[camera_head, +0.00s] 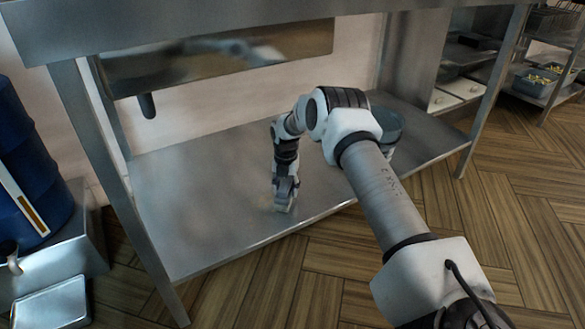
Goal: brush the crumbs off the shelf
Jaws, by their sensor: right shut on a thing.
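The shelf (190,210) is the wide, low steel board of a table, seen in the head view. My right arm reaches over its front edge, and my right gripper (284,205) points down at the shelf near that edge. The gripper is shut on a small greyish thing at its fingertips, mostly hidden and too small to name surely. I cannot tell whether that thing touches the shelf. No crumbs can be made out on the shelf at this size. My left gripper is not in view.
A grey round container (391,127) stands on the shelf's right part, partly behind my arm. The table's upper top (170,22) hangs above. Table legs (118,185) bound the sides. A blue drum (25,170) stands left. The shelf's left half looks clear.

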